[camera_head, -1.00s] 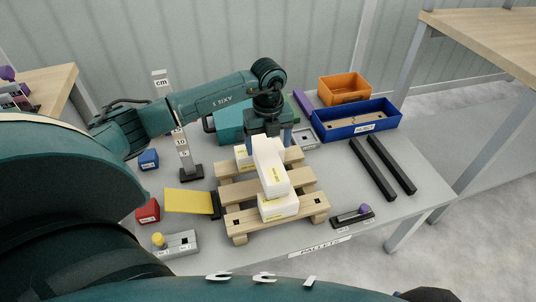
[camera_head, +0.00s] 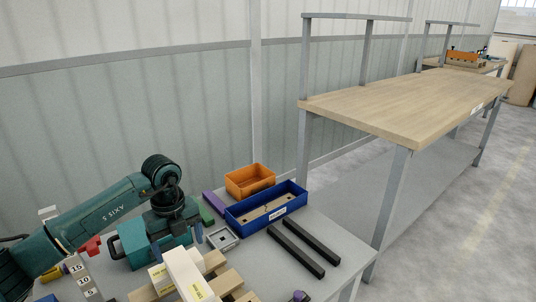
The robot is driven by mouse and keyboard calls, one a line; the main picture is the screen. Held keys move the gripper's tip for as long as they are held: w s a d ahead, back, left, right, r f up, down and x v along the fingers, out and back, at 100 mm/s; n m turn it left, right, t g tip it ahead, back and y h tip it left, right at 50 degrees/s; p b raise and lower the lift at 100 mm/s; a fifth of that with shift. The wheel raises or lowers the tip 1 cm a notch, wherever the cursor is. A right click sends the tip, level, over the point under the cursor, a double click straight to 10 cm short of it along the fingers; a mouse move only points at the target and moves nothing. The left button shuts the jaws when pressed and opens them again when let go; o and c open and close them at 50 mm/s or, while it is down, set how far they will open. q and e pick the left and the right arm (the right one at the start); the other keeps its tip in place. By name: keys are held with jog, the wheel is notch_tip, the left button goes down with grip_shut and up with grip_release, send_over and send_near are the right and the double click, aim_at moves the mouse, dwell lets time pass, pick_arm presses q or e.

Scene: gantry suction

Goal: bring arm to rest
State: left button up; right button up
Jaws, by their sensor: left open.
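My left arm comes in from the left and reaches over the grey table. My left gripper (camera_head: 177,241) points down with its blue fingers apart and nothing seen between them. It is just behind the white boxes (camera_head: 187,272), which sit on a wooden pallet (camera_head: 229,281) at the bottom edge. The near part of the pallet is cut off by the frame. A teal case (camera_head: 134,239) stands left of the gripper. My right gripper is not in view.
A blue bin (camera_head: 267,212) and an orange bin (camera_head: 250,179) stand at the table's back. A small grey tray (camera_head: 222,238) is right of the gripper. Two black bars (camera_head: 298,248) lie further right. A wooden-topped workbench (camera_head: 420,105) stands at right, with open floor beside it.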

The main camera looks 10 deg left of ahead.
pick_arm(q)
jog(key=s+d+f+m+g+h, duration=0.15)
jog(key=s+d+h, duration=0.35)
jog(key=d, duration=0.6)
jog(key=s+d+f+m+h, duration=0.1)
jog(key=s+d+m+h, duration=0.35)
jog(key=d, duration=0.65)
jog(key=s+d+r+n+t+h, duration=0.4)
jog(key=d+r+n+t+h, duration=0.25)
jog(key=r+h, duration=0.35)
jog(key=w+a+f+n+t+y, duration=0.15)
jog(key=a+n+t+y, duration=0.5)
jog(key=n+t, duration=0.75)
jog(key=s+a+f+n+g+y, duration=0.6)
jog(key=s+f+n+y, duration=0.25)
jog(key=f+n, duration=0.2)
jog(key=r+p, duration=0.1)
jog(key=p, duration=0.4)
jog(key=r+m+g+p, duration=0.1)
jog(key=p, duration=0.4)
jog(key=w+r+g+y+p, duration=0.1)
jog(key=r+p, duration=0.1)
jog(key=p, duration=0.3)
jog(key=shift+m+p, duration=0.4)
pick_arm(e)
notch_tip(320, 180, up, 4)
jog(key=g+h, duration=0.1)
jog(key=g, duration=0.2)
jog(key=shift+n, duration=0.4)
